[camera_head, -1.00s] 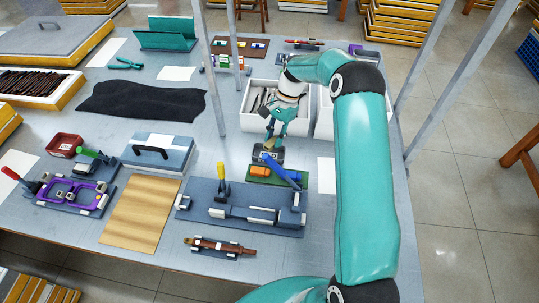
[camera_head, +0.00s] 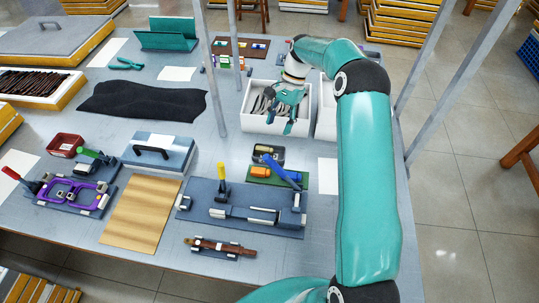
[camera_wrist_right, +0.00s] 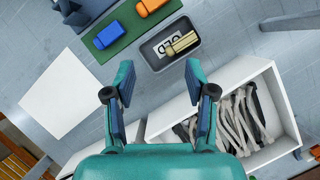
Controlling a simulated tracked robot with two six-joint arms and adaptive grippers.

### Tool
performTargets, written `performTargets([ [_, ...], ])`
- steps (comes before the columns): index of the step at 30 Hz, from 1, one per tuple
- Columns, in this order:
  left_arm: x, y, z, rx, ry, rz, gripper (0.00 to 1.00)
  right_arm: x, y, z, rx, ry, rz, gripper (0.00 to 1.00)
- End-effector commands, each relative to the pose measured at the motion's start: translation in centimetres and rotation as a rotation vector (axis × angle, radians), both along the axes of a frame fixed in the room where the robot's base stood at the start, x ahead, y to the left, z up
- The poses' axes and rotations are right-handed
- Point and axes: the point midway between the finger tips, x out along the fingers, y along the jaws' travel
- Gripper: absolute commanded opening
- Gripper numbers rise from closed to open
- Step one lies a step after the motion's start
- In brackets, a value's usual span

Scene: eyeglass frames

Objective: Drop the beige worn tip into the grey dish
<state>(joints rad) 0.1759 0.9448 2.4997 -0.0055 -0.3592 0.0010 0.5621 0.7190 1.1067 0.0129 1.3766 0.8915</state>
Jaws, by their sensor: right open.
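The grey dish (camera_head: 268,150) stands on the table just behind the green mat; in the right wrist view the dish (camera_wrist_right: 157,59) shows a white label with dark lettering. The beige worn tip (camera_wrist_right: 182,43) lies inside the dish, over part of the label, apart from my fingers. My right gripper (camera_head: 281,122) is open and empty, raised behind the dish by the front of the white bin. Its two spread fingers (camera_wrist_right: 158,75) also show in the right wrist view, with clear space between them. My left gripper is not in view.
The green mat (camera_wrist_right: 129,27) holds an orange piece (camera_head: 260,172) and a blue piece (camera_wrist_right: 109,35). The white bin (camera_head: 257,123) holds several pale strips. A grey fixture (camera_head: 230,198) with yellow and blue levers stands in front. Upright posts rise from the table.

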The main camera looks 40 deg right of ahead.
Motion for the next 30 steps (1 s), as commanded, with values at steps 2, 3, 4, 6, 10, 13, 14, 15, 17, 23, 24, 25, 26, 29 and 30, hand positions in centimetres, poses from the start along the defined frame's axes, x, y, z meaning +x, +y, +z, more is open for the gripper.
performTargets([
  [2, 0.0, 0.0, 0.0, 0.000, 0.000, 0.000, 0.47, 0.2, -0.8, 1.7, -0.003, -0.004, -0.002, 0.55],
  [3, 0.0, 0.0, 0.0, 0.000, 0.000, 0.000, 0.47, 0.2, -1.1, 2.4, -0.003, -0.004, -0.002, 0.55],
  [4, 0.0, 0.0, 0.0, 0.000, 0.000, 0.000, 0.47, 0.3, -1.3, 2.9, -0.004, -0.004, -0.002, 0.55],
  [6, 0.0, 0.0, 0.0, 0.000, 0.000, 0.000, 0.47, 0.3, -1.7, 3.9, -0.002, -0.002, -0.002, 0.55],
  [10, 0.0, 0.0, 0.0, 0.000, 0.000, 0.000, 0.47, 0.4, -2.2, 5.1, -0.001, -0.001, -0.001, 0.55],
  [13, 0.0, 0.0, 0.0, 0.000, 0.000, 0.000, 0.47, 0.3, -2.4, 5.6, -0.001, 0.000, -0.001, 0.55],
  [14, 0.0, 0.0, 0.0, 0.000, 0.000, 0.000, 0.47, 0.3, -2.4, 5.7, 0.000, 0.000, -0.001, 0.55],
  [15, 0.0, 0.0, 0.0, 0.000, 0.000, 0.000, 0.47, 0.3, -2.4, 5.8, 0.000, 0.001, -0.001, 0.55],
  [17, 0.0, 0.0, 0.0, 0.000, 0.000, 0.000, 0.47, 0.3, -2.5, 5.9, 0.000, 0.001, -0.001, 0.55],
  [23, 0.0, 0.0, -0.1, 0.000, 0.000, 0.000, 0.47, 0.3, -2.4, 5.8, 0.000, 0.001, -0.001, 0.55],
  [24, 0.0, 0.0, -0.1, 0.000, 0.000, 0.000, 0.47, 0.3, -2.4, 5.8, 0.000, 0.001, -0.001, 0.55],
  [25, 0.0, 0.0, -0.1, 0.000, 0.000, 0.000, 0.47, 0.3, -2.4, 5.8, 0.000, 0.001, -0.001, 0.55],
  [26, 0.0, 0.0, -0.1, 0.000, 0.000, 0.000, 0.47, 0.3, -2.4, 5.8, 0.000, 0.001, -0.001, 0.55],
  [29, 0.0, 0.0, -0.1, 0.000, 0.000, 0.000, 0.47, 0.3, -2.4, 5.8, 0.000, 0.001, 0.000, 0.55],
  [30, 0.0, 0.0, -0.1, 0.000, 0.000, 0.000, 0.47, 0.3, -2.4, 5.8, 0.000, 0.001, -0.001, 0.55],
])
